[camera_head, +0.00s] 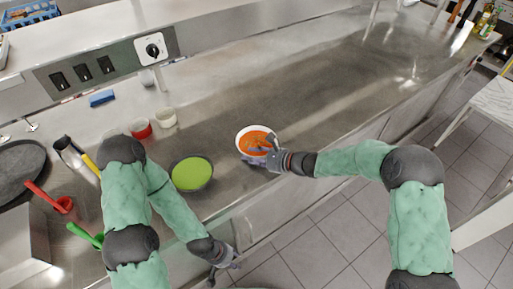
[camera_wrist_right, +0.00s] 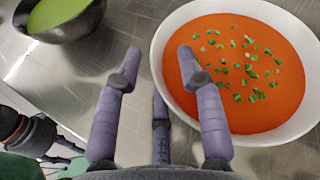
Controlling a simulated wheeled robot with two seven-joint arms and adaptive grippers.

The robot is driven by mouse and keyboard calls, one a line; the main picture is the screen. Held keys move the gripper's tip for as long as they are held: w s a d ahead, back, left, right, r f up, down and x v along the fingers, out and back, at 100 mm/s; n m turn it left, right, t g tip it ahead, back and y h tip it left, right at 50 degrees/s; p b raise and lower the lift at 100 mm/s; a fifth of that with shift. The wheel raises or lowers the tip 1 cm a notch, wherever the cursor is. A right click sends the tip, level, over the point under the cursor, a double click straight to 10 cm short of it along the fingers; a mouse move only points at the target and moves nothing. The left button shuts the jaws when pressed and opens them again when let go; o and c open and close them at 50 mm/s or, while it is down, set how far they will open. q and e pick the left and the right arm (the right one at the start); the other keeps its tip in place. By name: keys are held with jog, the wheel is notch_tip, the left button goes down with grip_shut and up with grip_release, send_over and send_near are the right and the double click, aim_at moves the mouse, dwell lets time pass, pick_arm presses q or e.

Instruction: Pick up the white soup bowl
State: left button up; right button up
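The white soup bowl (camera_head: 239,147) holds orange soup with green bits and stands on the steel counter, near its front edge. In the right wrist view the bowl (camera_wrist_right: 160,62) fills the right side. My right gripper (camera_head: 257,150) is at the bowl's front side. In the right wrist view my right gripper (camera_wrist_right: 158,62) is open: one finger reaches over the soup, the other is outside the rim to the left. Whether any finger touches the bowl I cannot tell. My left gripper (camera_head: 225,267) hangs low in front of the counter, empty, its fingers spread.
A dark bowl of green soup (camera_head: 191,173) stands left of the white bowl. Small red (camera_head: 140,130) and white (camera_head: 166,118) cups and a blue sponge (camera_head: 102,98) are behind. Red (camera_head: 50,197) and green (camera_head: 85,235) handled utensils lie left. The counter right is clear.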

jog(key=shift+w+a, duration=0.1)
jog(key=shift+a, duration=0.1)
grip_shut()
jog(key=shift+r, duration=0.1)
